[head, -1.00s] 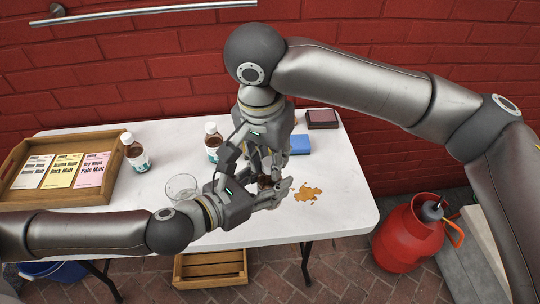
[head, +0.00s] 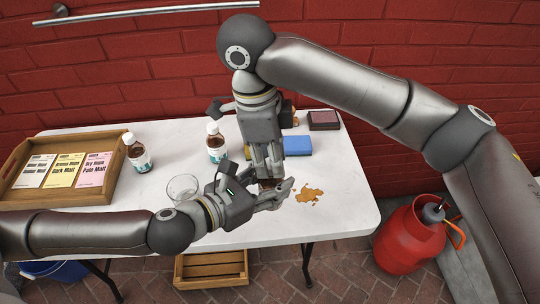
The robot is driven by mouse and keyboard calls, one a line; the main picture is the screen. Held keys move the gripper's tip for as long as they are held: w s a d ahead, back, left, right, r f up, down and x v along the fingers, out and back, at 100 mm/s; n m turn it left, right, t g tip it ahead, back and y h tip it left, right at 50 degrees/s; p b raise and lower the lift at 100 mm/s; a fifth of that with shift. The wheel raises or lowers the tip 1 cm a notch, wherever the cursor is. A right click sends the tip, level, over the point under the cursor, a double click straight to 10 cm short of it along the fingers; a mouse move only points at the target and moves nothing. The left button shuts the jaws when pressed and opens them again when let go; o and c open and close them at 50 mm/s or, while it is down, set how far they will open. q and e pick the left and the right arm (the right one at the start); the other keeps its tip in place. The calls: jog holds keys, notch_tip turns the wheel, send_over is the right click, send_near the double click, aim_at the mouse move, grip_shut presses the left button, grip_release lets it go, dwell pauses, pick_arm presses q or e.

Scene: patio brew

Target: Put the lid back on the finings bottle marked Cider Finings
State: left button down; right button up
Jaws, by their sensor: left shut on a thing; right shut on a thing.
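My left gripper (head: 275,197) is shut on a small brown bottle (head: 268,184) above the front of the table; the bottle is mostly hidden between the two grippers and I cannot read its label. My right gripper (head: 267,172) points down right above the bottle's top, its fingers closed. What it holds is hidden by its fingers; it fits the bottle's lid. Whether the lid touches the bottle cannot be told. Two other brown bottles with white caps stand on the table, one at the left (head: 138,155) and one nearer the middle (head: 216,145).
A clear glass (head: 182,188) stands left of my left gripper. A wooden tray (head: 118,160) with cards is at the left. A blue sponge (head: 297,145), a dark box (head: 324,120) and an orange-brown spill (head: 308,196) lie to the right. The table's right end (head: 350,200) is clear.

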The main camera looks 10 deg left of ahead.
jog(key=o, duration=0.7)
jog(key=shift+c, duration=0.2)
jog(key=shift+r, duration=0.1)
jog(key=shift+r, duration=2.2)
jog(key=shift+c, duration=0.4)
